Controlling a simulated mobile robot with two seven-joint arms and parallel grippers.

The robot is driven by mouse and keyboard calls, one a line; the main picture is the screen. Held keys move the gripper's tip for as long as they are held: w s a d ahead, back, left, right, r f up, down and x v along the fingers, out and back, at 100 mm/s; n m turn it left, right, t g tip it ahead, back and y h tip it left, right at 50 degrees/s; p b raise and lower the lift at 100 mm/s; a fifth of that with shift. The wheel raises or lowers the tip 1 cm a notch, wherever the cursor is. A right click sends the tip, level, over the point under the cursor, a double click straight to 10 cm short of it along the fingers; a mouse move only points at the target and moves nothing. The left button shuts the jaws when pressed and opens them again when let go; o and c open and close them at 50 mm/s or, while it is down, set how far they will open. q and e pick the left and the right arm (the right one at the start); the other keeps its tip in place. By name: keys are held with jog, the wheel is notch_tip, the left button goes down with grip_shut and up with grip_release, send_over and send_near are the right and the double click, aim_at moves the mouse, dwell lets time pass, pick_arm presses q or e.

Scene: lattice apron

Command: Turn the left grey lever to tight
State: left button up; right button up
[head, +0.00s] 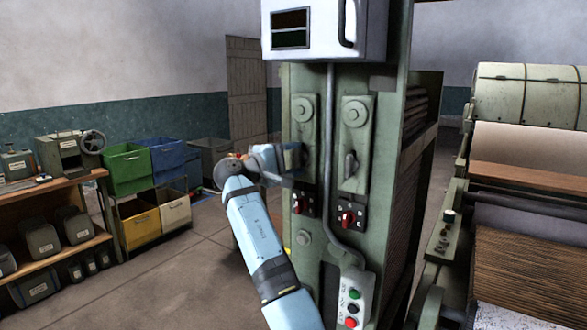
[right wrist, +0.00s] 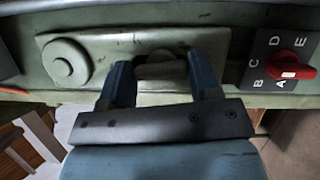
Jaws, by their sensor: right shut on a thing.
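The left grey lever (right wrist: 162,71) sits on the left green-grey plate (head: 304,110) of the machine column. My right gripper (head: 296,158) reaches it from the left and hides most of it in the head view. In the right wrist view my right gripper (right wrist: 163,80) has one blue finger on each side of the lever and is shut on it. The plate's round boss (right wrist: 68,62) shows left of the fingers there. Any tight marking is not readable. My left gripper is not in view.
A similar right lever (head: 350,165) is close beside, past a vertical grey pipe (head: 328,140). Red selector knobs (head: 298,206) (head: 347,218) sit below the plates. A button box (head: 353,300) is lower down. Shelves and coloured bins (head: 127,168) stand left; open floor lies between.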

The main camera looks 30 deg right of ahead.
jog(key=shift+f+m, duration=0.1)
jog(key=shift+m, duration=0.4)
jog(key=shift+y+b, duration=0.3)
jog(key=shift+m, duration=0.3)
jog(key=o, duration=0.9)
jog(key=a+b, duration=0.1)
jog(key=a, duration=1.3)
jog(key=shift+b, duration=0.4)
jog(key=shift+d, duration=0.1)
